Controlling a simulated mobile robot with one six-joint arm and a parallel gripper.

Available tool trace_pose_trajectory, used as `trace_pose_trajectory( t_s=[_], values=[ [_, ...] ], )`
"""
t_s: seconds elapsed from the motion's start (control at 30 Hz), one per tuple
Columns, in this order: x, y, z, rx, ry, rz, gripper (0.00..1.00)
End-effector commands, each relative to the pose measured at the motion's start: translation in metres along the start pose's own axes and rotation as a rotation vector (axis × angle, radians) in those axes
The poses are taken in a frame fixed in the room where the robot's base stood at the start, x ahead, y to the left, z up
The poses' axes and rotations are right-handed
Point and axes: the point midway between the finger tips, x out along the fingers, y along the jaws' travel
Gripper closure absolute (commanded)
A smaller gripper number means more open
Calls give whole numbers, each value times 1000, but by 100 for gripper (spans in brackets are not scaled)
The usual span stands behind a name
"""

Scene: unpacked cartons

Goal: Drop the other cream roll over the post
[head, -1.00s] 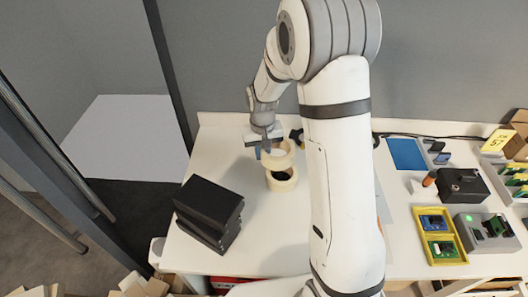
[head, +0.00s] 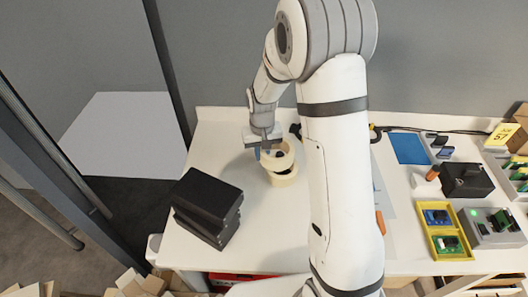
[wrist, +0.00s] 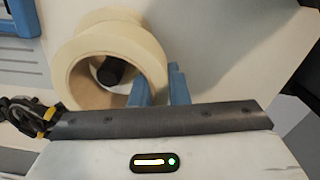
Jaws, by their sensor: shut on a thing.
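My gripper (head: 263,151) is shut on the wall of a cream roll (head: 283,162), its blue fingertips at the roll's left side in the head view. The held roll sits just above another cream roll (head: 284,179), which stands on the white table. In the wrist view, the held roll (wrist: 148,45) is gripped at its near rim by the blue fingers (wrist: 160,86). Whether the two rolls touch is unclear.
A stack of black boxes (head: 207,203) stands to the left front of the rolls. Right of my arm are a blue mat (head: 409,148), a yellow tray (head: 437,251) with boards, and a black box (head: 466,180).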

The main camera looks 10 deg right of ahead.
Motion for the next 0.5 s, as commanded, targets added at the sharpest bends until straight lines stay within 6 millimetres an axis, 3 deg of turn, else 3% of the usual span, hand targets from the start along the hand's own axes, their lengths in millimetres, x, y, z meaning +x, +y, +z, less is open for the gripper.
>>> trace_pose_trajectory(
  t_s=[0.17,0.2,0.5],
  values=[
    [9,0,0,0,0,0,100],
    [9,0,0,-1,0,0,84],
    [7,0,0,-1,0,0,60]
  ],
)
